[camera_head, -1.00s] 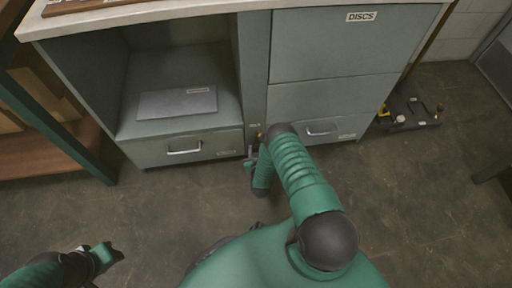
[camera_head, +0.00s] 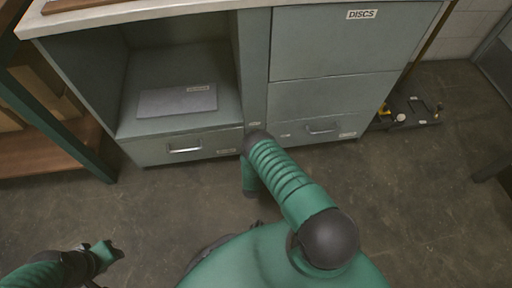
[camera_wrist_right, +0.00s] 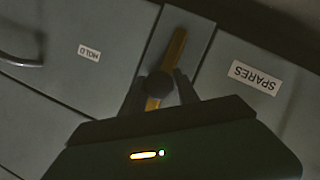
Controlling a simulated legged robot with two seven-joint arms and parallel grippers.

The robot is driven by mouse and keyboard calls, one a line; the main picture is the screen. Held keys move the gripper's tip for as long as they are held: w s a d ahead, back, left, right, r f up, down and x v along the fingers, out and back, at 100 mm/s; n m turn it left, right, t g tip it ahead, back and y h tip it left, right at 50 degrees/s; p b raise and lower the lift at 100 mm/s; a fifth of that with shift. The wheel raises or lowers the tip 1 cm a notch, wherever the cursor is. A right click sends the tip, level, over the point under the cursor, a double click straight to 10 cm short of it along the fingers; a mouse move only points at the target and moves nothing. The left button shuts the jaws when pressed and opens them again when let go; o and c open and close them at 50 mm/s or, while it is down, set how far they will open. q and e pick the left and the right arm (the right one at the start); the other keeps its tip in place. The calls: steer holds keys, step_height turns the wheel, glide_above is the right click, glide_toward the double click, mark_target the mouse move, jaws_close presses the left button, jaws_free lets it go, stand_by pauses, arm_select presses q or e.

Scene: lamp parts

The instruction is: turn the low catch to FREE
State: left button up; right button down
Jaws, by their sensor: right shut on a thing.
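The low catch, a yellow bar (camera_wrist_right: 175,50) with a dark round knob (camera_wrist_right: 157,84), sits on the narrow post between two drawer fronts in the right wrist view. My right gripper (camera_wrist_right: 160,90) has one finger on each side of the catch at the knob and is shut on it. A label reading HOLD (camera_wrist_right: 89,53) appears upside down to the left of it. No FREE label shows. In the head view my right arm hides the catch and gripper. My left gripper (camera_head: 108,251) is at the lower left, away from the cabinet; its finger opening is unclear.
A SPARES label (camera_wrist_right: 255,78) lies right of the catch in the wrist view. The head view shows a left drawer (camera_head: 186,147), a right drawer (camera_head: 318,129) and a grey panel (camera_head: 178,101) on the open shelf. Black equipment (camera_head: 408,113) stands right of the cabinet.

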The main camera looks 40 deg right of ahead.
steer(key=shift+w+d+r, duration=0.15)
steer(key=shift+w, duration=0.1)
steer(key=c, duration=0.9)
jaws_free()
steer(key=shift+c, duration=0.2)
steer(key=shift+f, duration=0.2)
steer(key=shift+s, duration=0.1)
steer(key=p+v, duration=0.7)
steer(key=v, duration=0.9)
steer(key=shift+s+a, duration=0.2)
steer(key=shift+s, duration=0.05)
steer(key=shift+w+r, duration=0.1)
steer(key=shift+r, duration=0.05)
